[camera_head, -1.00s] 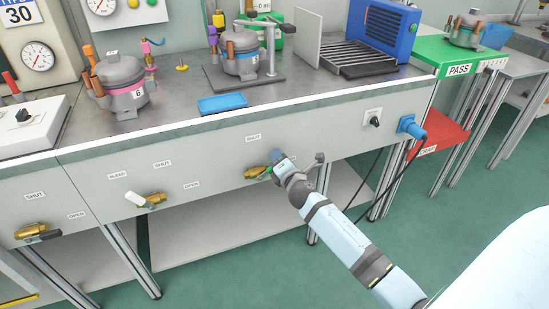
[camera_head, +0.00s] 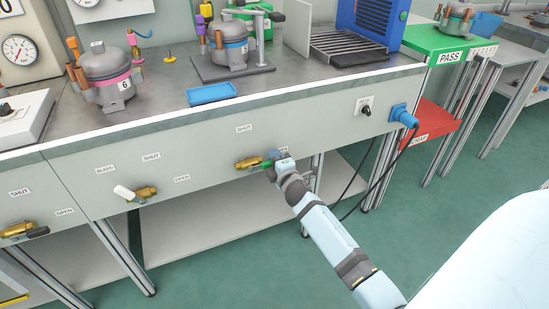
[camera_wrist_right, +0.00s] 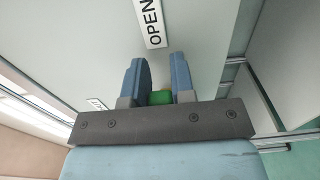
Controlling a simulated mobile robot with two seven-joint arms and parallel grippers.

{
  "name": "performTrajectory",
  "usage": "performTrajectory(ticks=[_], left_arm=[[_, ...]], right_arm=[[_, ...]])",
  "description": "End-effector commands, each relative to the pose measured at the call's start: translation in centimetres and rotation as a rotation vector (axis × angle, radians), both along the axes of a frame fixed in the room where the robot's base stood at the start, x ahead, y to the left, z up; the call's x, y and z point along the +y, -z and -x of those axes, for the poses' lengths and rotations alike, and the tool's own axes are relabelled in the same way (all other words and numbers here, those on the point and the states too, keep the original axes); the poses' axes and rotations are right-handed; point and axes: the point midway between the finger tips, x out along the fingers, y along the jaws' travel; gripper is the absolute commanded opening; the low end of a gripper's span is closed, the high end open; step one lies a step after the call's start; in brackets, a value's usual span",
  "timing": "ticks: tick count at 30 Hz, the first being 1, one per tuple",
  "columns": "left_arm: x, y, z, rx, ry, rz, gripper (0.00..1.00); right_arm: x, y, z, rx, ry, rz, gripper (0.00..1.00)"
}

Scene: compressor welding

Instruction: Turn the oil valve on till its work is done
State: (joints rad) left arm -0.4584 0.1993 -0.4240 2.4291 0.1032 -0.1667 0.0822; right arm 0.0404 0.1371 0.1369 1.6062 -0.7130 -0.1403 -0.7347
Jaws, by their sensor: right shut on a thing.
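A brass valve (camera_head: 246,163) with a green handle (camera_head: 265,165) sits on the bench's front panel, below a SHUT label (camera_head: 245,128) and left of an OPEN label (camera_head: 281,150). The handle points right, roughly along the valve body. My right gripper (camera_head: 274,166) is at the handle's right end. In the right wrist view the fingers (camera_wrist_right: 161,85) stand either side of the green handle (camera_wrist_right: 161,98), shut on it, with the OPEN label (camera_wrist_right: 150,22) just beyond. The fingers hide part of the handle. My left gripper is not in view.
A white-handled valve (camera_head: 143,193) and a black-handled valve (camera_head: 18,230) are further left on the panel. A black knob (camera_head: 366,110) and a blue plug (camera_head: 403,117) with a cable are to the right. A compressor (camera_head: 107,78) and a blue tray (camera_head: 212,93) stand on the bench.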

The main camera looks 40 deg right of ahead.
Motion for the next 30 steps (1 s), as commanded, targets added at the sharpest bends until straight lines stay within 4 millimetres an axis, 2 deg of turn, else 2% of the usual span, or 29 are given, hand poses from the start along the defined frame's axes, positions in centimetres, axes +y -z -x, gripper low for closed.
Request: performTrajectory(ticks=[11,12,15,30], left_arm=[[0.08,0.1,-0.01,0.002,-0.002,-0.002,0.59],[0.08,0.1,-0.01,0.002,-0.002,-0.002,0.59],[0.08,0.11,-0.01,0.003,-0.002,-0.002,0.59],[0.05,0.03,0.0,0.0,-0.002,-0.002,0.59]], right_arm=[[0.08,0.12,0.02,0.0,-0.001,-0.004,0.0],[0.08,0.13,0.02,0.001,-0.001,-0.003,0.3],[0.07,0.1,0.02,0.0,-0.001,-0.003,0.49],[-0.13,0.02,0.01,0.0,-0.001,-0.003,0.49]])
